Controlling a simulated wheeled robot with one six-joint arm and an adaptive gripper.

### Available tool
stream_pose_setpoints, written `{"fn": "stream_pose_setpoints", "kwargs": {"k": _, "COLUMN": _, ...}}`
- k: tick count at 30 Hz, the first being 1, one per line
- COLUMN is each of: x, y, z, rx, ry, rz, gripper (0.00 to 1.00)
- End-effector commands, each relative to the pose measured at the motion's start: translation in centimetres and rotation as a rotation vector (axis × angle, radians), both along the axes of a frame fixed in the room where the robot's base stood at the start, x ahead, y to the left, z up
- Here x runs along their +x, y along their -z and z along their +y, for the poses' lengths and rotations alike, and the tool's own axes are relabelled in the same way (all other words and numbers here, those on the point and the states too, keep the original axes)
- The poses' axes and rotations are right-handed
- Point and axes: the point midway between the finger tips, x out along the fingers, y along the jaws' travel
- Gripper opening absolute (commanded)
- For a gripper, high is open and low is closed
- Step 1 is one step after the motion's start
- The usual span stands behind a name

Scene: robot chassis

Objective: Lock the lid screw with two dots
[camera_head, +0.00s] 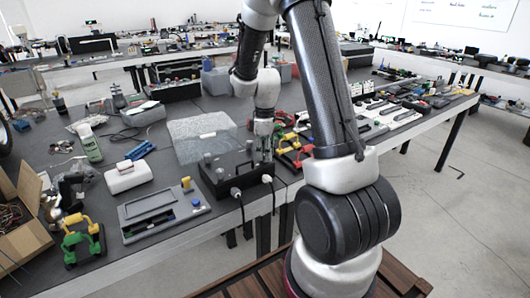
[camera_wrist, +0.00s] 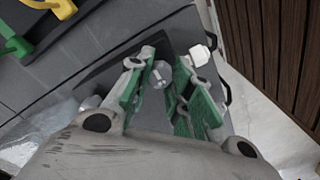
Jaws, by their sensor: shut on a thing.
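The black robot chassis (camera_head: 232,183) sits near the front edge of the grey table, with several grey screw knobs on its lid. It shows as a dark surface in the wrist view (camera_wrist: 105,80). My gripper (camera_head: 263,146) points down over the chassis's right end. In the wrist view, my gripper's green-padded fingers (camera_wrist: 163,68) stand around a shiny metal lid screw (camera_wrist: 162,73) and are shut on it. I cannot make out dots on this screw. Another round metal knob (camera_wrist: 91,102) shows left of the fingers.
White plugs (camera_head: 236,192) with cables stick out of the chassis front. A grey panel (camera_head: 160,213) with a blue knob lies to the left.

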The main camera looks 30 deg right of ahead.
Motion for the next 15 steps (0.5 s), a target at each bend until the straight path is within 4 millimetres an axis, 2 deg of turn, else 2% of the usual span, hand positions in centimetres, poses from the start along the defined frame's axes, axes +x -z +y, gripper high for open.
{"fn": "stream_pose_setpoints", "kwargs": {"k": 8, "x": 0.02, "y": -0.02, "z": -0.01, "rx": 0.0, "ry": 0.035, "rz": 0.0, "gripper": 0.0}}
{"fn": "stream_pose_setpoints", "kwargs": {"k": 15, "x": 0.02, "y": -0.03, "z": -0.01, "rx": -0.001, "ry": 0.168, "rz": -0.001, "gripper": 0.0}}
